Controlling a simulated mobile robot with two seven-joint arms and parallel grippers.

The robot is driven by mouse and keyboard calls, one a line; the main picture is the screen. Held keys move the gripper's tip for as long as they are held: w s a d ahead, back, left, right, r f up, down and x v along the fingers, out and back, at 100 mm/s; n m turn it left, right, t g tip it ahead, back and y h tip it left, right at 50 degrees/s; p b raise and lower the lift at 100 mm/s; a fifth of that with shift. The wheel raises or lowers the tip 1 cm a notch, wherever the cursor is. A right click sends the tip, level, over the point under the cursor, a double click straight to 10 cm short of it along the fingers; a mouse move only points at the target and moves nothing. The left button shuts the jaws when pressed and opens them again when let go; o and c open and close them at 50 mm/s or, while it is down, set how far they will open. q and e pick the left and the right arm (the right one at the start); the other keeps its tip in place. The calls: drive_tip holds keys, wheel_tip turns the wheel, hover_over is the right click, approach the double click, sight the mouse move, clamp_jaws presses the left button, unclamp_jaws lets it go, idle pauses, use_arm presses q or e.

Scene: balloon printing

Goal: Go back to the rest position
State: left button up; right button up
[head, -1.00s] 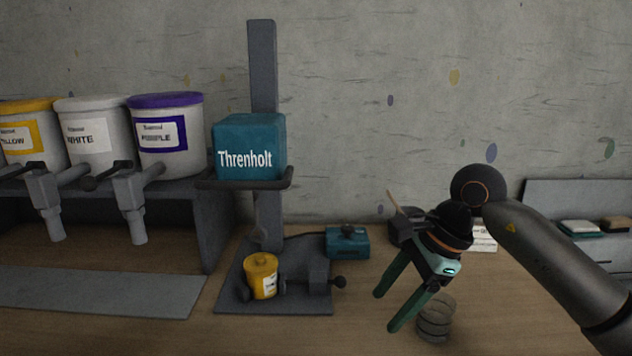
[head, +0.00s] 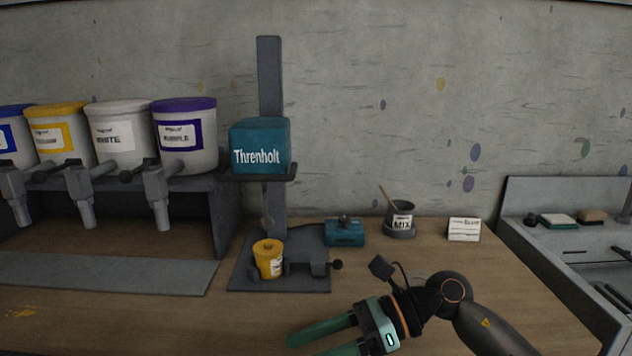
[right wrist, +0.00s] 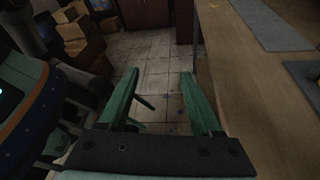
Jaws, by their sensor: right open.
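My right gripper (head: 322,340) is low at the front of the bench in the head view, its green fingers pointing left. It is open and empty. In the right wrist view the same gripper (right wrist: 158,85) shows two spread green fingers, with tiled floor between and beyond them and the bench edge to the right. My left gripper is not in the head view.
A yellow tin (head: 268,260) stands on the base of the teal Threnholt machine (head: 260,147). Paint buckets (head: 185,140) stand on a rack at left. A MIX pot (head: 401,218), a small card (head: 464,229) and a sink unit (head: 560,245) are at right. Boxes (right wrist: 85,40) stand on the floor.

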drive_tip(key=w+d+f+m+t+h+p, duration=0.1)
drive_tip(key=d+f+m+t+p, duration=0.15)
drive_tip(key=m+t, duration=0.6)
drive_tip(key=w+d+f+m+t+p, duration=0.1)
drive_tip(key=d+m+t, duration=0.25)
drive_tip(key=m, duration=1.05)
drive_tip(key=w+d+f+m+t+h+p, duration=0.1)
drive_tip(key=w+d+f+m+t, duration=0.1)
drive_tip(key=m+t, duration=0.7)
drive_tip(key=s+d+f+m+g+h+p, duration=0.1)
drive_tip(key=s+d+f+m+h, duration=0.15)
drive_tip(key=f+m, duration=0.25)
drive_tip(key=s+d+f+m+g+h, duration=0.2)
drive_tip(key=f+m+h, duration=0.1)
drive_tip(key=f+m, duration=0.1)
drive_tip(key=s+d+f+m+g+h+p, duration=0.1)
drive_tip(key=s+d+f+m+h, duration=0.15)
drive_tip(key=f+m, duration=0.25)
drive_tip(key=s+d+f+m+g+h, duration=0.1)
drive_tip(key=s+d+f+m+g, duration=0.2)
drive_tip(key=s+f, duration=0.6)
drive_tip(key=s+m+g, duration=0.2)
drive_tip(key=s, duration=0.1)
drive_tip(key=shift+s+f+g+h+p, duration=0.15)
drive_tip(key=shift+f+g+h+p, duration=0.15)
drive_tip(key=shift+g+p, duration=0.1)
